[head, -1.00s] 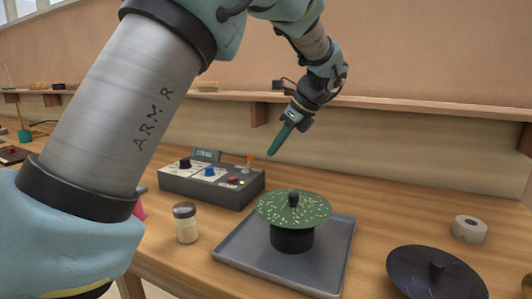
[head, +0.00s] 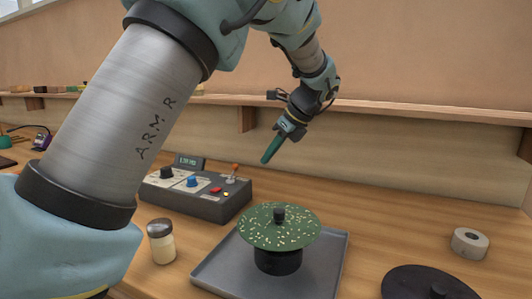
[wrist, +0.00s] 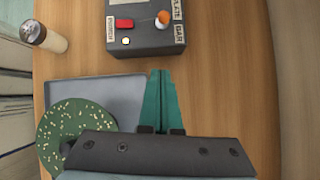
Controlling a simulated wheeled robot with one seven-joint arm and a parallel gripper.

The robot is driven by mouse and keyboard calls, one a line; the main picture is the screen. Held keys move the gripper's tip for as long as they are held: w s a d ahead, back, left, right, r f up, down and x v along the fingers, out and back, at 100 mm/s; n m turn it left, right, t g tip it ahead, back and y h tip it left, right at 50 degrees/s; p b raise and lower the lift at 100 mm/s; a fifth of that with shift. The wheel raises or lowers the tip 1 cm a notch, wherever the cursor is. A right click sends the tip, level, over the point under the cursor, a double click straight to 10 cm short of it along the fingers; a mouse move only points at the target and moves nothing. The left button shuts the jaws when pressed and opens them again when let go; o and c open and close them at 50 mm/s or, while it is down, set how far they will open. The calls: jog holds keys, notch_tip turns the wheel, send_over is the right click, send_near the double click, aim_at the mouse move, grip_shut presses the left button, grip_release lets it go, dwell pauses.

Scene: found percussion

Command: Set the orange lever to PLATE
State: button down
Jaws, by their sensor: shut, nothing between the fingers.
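The orange lever (head: 235,169) stands up from the right part of a grey control box (head: 197,197) on the bench. In the wrist view, the lever's orange tip (wrist: 163,18) is seen from above, beside the labels PLATE (wrist: 179,8) and BAR (wrist: 180,36). I cannot tell clearly which label it leans toward. My gripper (head: 265,160) is shut and empty, its teal fingers pointing down, to the right of the lever and apart from it. In the wrist view the closed fingertips (wrist: 160,72) lie below the box's near edge.
A grey tray (head: 215,277) holds a speckled green disc (head: 278,226) on a black stand, in front of the box. A jar (head: 161,243) stands left of the tray. A dark disc (head: 405,283) and a tape roll (head: 469,243) lie at right. A shelf (head: 400,118) runs behind.

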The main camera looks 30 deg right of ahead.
jog(key=w+a+f+p, duration=0.2)
jog(key=w+a+f, duration=0.2)
jog(key=w, duration=0.2)
jog(key=shift+w+f, duration=0.3)
jog(key=shift+a, duration=0.1)
jog(key=shift+p, duration=0.3)
jog(key=shift+w+a+r+h+p, duration=0.2)
jog(key=shift+h+p, duration=0.1)
jog(key=shift+p, duration=0.2)
